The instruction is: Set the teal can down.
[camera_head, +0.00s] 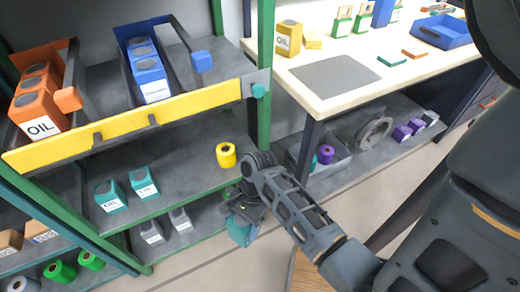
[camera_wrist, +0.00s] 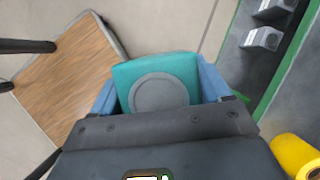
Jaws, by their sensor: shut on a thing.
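The teal can (camera_wrist: 140,70) is a boxy container with a grey round cap. It sits between the two blue fingers of my gripper (camera_wrist: 158,88) in the wrist view, and the gripper is shut on it. In the head view the can (camera_head: 240,231) hangs under my gripper (camera_head: 243,212), in front of the shelf rack's edge and clear of any shelf. The can's lower part is hidden in the wrist view.
A wooden board (camera_wrist: 70,65) with a dark rim lies to the left below. A yellow roll (camera_head: 226,155) stands on the middle shelf (camera_head: 170,155), near two teal cans (camera_head: 145,183). That shelf has bare room between them. A white-topped workbench (camera_head: 375,80) stands at right.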

